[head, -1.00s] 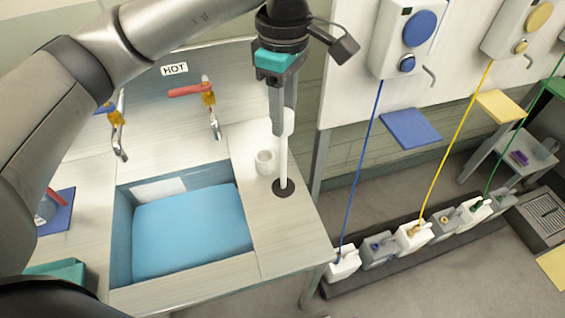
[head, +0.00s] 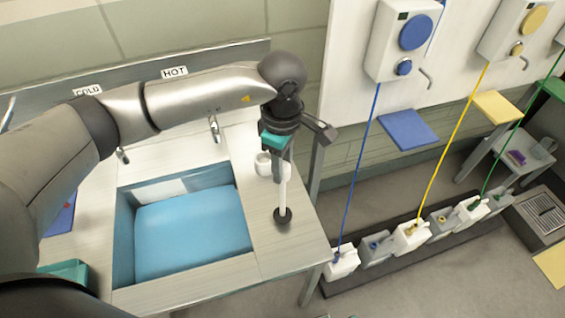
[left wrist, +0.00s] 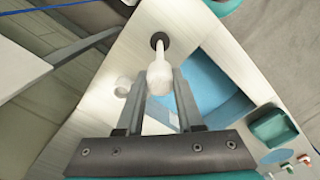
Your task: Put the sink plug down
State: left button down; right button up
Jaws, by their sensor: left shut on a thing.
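The sink plug (head: 282,214) is a black disc on a long white upright handle. My left gripper (head: 281,180) is shut on the white handle, over the pale counter (head: 262,240) right of the sink basin. The disc is at or just above the counter top; I cannot tell whether it touches. In the left wrist view the handle (left wrist: 159,78) is between the fingers of my left gripper (left wrist: 160,90), with the black disc beyond it. My right gripper is not in view.
A white cup (head: 262,164) stands on the counter behind the plug. The counter's right edge is close to the plug. Several jugs (head: 410,237) stand on the floor to the right.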

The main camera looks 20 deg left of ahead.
pick_arm(q)
jog(key=shift+f, duration=0.1)
jog(key=c, duration=0.5)
grip_release()
jog(key=shift+c, duration=0.2)
notch_tip(320, 180, up, 12)
jog(key=b, duration=0.1)
jog(key=shift+r, duration=0.2)
